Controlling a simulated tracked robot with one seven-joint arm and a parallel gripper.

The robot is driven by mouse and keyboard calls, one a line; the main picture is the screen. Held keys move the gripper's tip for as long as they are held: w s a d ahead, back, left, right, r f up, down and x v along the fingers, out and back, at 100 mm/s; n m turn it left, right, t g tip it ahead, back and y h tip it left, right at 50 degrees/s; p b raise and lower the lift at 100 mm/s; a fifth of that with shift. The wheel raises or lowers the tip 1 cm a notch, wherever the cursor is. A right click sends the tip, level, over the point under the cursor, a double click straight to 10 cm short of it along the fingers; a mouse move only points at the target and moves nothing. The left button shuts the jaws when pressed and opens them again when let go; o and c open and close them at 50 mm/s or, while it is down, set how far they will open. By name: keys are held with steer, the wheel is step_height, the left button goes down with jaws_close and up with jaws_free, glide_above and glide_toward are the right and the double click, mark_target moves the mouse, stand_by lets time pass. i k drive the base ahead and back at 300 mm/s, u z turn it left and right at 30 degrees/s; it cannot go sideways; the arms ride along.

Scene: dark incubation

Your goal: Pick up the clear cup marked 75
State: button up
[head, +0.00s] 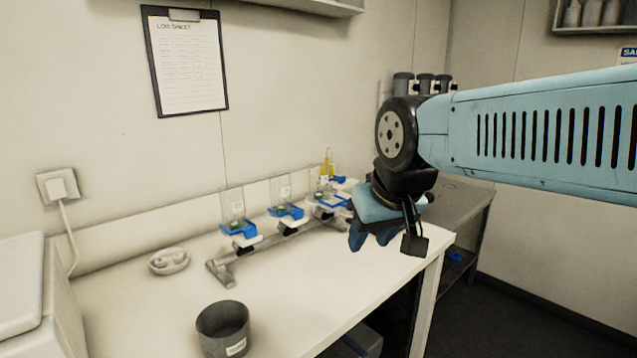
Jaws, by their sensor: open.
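A rail stand (283,236) on the white bench carries several blue holders, with clear, see-through pieces standing at them. The left clear piece (237,207) and the middle clear piece (285,186) have small marks too blurred to read. I cannot tell which, if any, is the cup marked 75. My gripper (371,241) is open and empty, pointing down above the right part of the bench, to the right of the rail. My gripper partly hides the rail's right end.
A dark grey cup (222,325) with a white label stands at the bench's front. A small white dish (169,261) lies left of the rail. A white box (25,290) fills the left corner. The bench (310,300) is clear in front of the rail. A clipboard (187,65) hangs above.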

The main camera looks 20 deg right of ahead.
mark_target(317, 171)
steer(key=u, duration=0.9)
steer(key=i, duration=0.1)
steer(key=z, duration=2.7)
steer(key=k, duration=1.35)
steer(key=u, duration=1.15)
steer(key=i, duration=1)
steer(key=z, duration=0.1)
